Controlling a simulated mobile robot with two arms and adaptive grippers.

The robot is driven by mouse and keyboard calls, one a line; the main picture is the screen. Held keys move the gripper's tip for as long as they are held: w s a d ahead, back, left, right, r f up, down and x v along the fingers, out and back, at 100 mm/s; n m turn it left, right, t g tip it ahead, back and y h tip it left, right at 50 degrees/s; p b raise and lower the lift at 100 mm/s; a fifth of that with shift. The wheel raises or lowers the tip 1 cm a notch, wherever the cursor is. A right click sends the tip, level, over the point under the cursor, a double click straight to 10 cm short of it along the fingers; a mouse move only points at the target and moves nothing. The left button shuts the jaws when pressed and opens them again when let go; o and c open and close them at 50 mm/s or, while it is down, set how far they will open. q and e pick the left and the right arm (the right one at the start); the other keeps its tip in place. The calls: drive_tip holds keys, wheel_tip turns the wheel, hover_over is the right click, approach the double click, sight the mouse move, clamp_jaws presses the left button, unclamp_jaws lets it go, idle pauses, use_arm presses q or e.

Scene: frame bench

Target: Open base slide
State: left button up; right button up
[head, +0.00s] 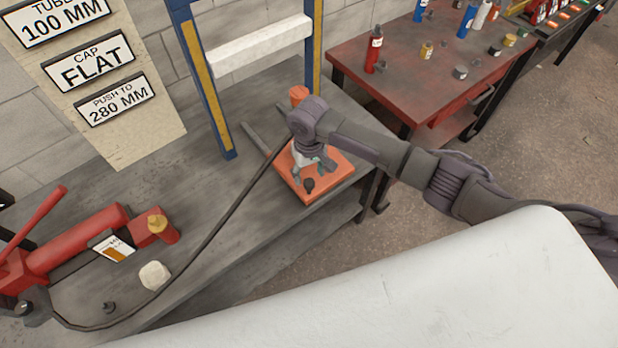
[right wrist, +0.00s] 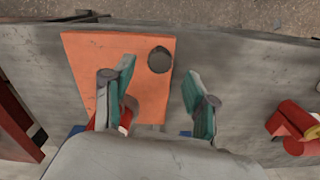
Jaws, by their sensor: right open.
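The base slide is an orange plate (head: 338,172) on the grey bench, near its right end, at the foot of the blue frame. A dark round knob (head: 308,186) stands on the plate near its front corner. My right gripper (head: 313,165) is over the plate, close to the knob. In the right wrist view the orange plate (right wrist: 88,62) lies under my open right gripper (right wrist: 160,82). The dark knob (right wrist: 160,60) shows between the two spread fingers, a little toward the left one. Whether a finger touches it I cannot tell. My left gripper is out of view.
A blue and yellow frame (head: 205,80) with a white crossbar (head: 262,46) stands behind. A red hand pump (head: 75,245) sits at the left, its black hose crossing the bench. A pale lump (head: 155,275) lies nearby. A red table (head: 410,70) holds bottles and small parts.

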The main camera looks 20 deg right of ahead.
wheel_tip(320, 180, up, 8)
idle(0.6)
drive_tip(key=s+a+f+n+t+y, duration=0.1)
drive_tip(key=s+a+f, duration=0.15)
drive_tip(key=s, duration=0.35)
drive_tip(key=s+a+f+n+t+y, duration=0.1)
drive_tip(key=s+a+y, duration=0.15)
drive_tip(key=s, duration=0.35)
drive_tip(key=s+d+r+m+t+h, duration=0.1)
drive_tip(key=s+d+r+t+h, duration=0.15)
drive_tip(key=s+d, duration=0.95)
drive_tip(key=s+a+f+g+b, duration=0.1)
drive_tip(key=s+f+g+b, duration=0.15)
drive_tip(key=f, duration=2.85)
drive_tip(key=s+d+f+g+h+b, duration=0.1)
drive_tip(key=s+d+f+b, duration=0.1)
drive_tip(key=s+f, duration=1.4)
drive_tip(key=shift+s+d+f+b, duration=0.25)
drive_tip(key=shift+s+f+b, duration=0.1)
drive_tip(key=shift+s+f, duration=0.1)
